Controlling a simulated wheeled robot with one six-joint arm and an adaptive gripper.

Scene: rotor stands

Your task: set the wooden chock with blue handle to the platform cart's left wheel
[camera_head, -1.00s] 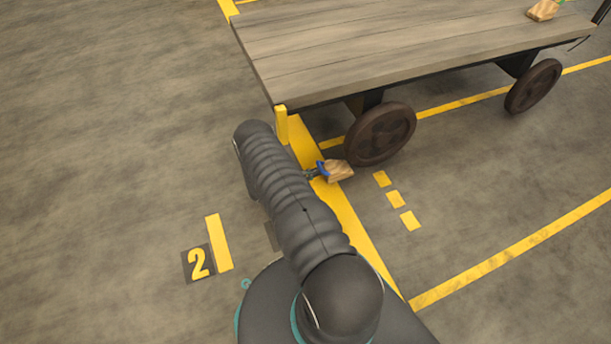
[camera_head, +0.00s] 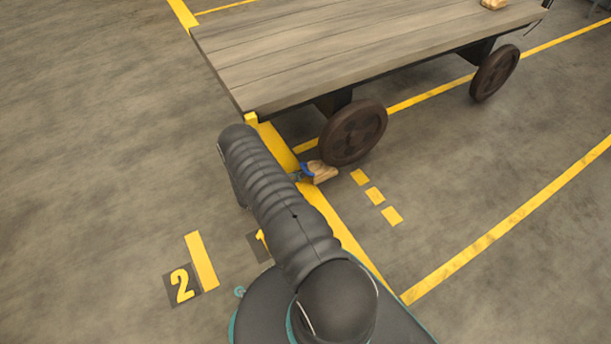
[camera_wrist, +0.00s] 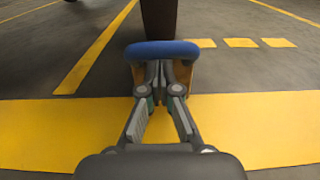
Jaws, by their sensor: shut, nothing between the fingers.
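The wooden chock with the blue handle (camera_head: 322,173) lies on the floor close to the platform cart's left wheel (camera_head: 355,132). I cannot tell whether it touches the wheel. In the wrist view the blue handle (camera_wrist: 162,49) spans just beyond the fingertips, with the dark wheel (camera_wrist: 159,18) straight behind it. Little of the wooden body shows there, at the handle's sides. My gripper (camera_wrist: 160,76) is shut with nothing between its fingers, its tips at or just short of the handle. The platform cart (camera_head: 350,50) stands behind, with a plank deck.
A second wooden chock (camera_head: 493,4) lies on the cart's deck at the top edge. The cart's right wheel (camera_head: 494,73) stands farther back. Yellow floor lines and dashes (camera_head: 375,196) mark the floor, which is clear at left and lower right.

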